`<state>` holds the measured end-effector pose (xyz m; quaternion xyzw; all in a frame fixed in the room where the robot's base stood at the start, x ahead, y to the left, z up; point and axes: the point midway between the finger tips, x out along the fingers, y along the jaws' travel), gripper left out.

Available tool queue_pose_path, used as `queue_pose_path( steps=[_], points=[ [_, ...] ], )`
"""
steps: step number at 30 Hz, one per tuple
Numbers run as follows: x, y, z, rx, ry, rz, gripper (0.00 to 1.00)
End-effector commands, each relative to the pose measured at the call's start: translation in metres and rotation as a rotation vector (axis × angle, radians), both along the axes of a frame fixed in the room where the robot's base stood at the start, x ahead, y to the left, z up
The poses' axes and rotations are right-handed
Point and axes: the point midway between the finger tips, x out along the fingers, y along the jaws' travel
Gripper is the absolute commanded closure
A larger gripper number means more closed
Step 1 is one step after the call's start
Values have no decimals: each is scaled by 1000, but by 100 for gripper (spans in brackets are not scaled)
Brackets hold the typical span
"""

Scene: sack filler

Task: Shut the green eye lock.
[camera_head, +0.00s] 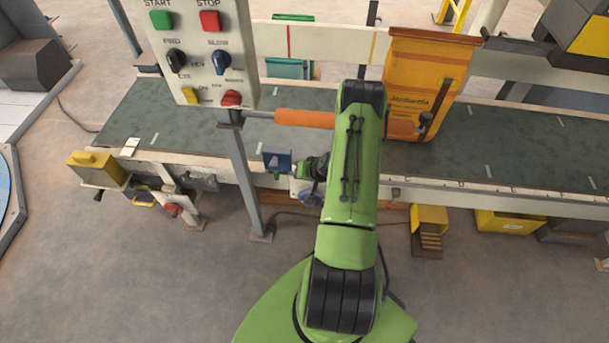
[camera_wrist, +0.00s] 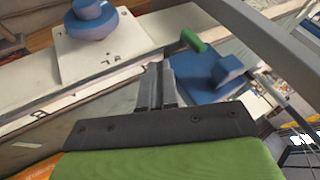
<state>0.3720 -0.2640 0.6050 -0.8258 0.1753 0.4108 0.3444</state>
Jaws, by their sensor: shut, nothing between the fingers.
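In the wrist view a short green grip (camera_wrist: 193,41) sits at the end of a thin dark rod. It is the only green fitting near my fingers, and I take it for the green eye lock. It stands just beyond and to the right of my gripper (camera_wrist: 160,66), whose fingers are shut with nothing between them. The fingertips look close to the rod; I cannot tell whether they touch. A blue block (camera_wrist: 207,78) lies to the right of the fingers. In the head view my arm hides much of this spot, and a blue box (camera_head: 277,159) shows beside it.
A white plate with a blue knob (camera_wrist: 92,20) is at the upper left of the wrist view. In the head view, a control panel (camera_head: 203,52) on a grey post (camera_head: 246,185) stands to the left. An orange sack (camera_head: 412,75) stands on the green conveyor (camera_head: 500,140).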

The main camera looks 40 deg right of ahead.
Motion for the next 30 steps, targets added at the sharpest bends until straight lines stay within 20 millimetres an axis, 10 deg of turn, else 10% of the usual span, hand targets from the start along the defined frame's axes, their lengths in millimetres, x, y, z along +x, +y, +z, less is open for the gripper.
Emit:
queue_pose_path(
  steps=[4,30],
  points=[
    [20,1,-30,0,-2,1,100],
    [57,29,-21,-1,-1,0,100]
  ],
)
